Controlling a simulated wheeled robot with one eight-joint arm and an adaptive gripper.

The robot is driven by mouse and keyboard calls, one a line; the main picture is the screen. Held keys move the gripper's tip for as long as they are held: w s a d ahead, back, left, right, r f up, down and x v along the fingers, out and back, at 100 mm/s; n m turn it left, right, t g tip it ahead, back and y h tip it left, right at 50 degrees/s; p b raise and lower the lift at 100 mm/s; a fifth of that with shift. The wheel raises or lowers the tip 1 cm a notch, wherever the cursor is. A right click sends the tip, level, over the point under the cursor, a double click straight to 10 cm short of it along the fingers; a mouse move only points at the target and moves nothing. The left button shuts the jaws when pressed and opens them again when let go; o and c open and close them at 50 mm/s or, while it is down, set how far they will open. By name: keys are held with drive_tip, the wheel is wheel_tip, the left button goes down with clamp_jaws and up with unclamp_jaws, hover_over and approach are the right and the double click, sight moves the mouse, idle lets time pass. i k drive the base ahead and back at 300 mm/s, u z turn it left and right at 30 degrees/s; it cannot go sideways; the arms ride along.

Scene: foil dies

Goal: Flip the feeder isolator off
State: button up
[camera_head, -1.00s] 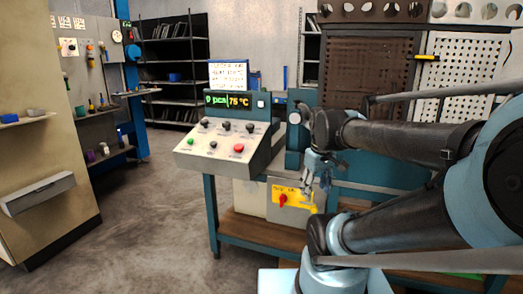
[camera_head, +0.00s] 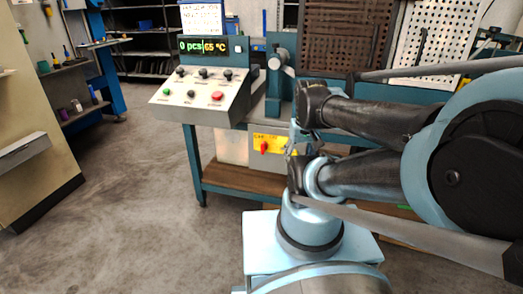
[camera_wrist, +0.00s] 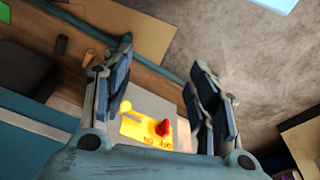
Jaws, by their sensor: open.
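The feeder isolator is a red rotary knob (camera_head: 264,147) on a yellow plate (camera_head: 279,141), on the front of a grey box under the control console. In the wrist view the red knob (camera_wrist: 163,128) and yellow plate (camera_wrist: 130,128) show between my fingers, nearer the right finger. The knob's handle looks roughly upright in the head view. My gripper (camera_wrist: 162,60) is open and empty, its fingers on either side of the plate in that view. In the head view my gripper is beside the plate's right edge, partly hidden by my arm. I see no contact with the knob.
The sloped console (camera_head: 205,95) with buttons and a red mushroom button (camera_head: 217,96) overhangs above left. A wooden lower shelf (camera_head: 240,180) runs below the box. A pale container (camera_head: 231,146) stands left of the box. The floor to the left is clear.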

sight(264, 145)
drive_tip(key=u, duration=0.95)
drive_tip(key=k, duration=1.4)
drive_tip(key=z, duration=0.45)
drive_tip(key=i, duration=1.05)
drive_tip(key=u, duration=0.05)
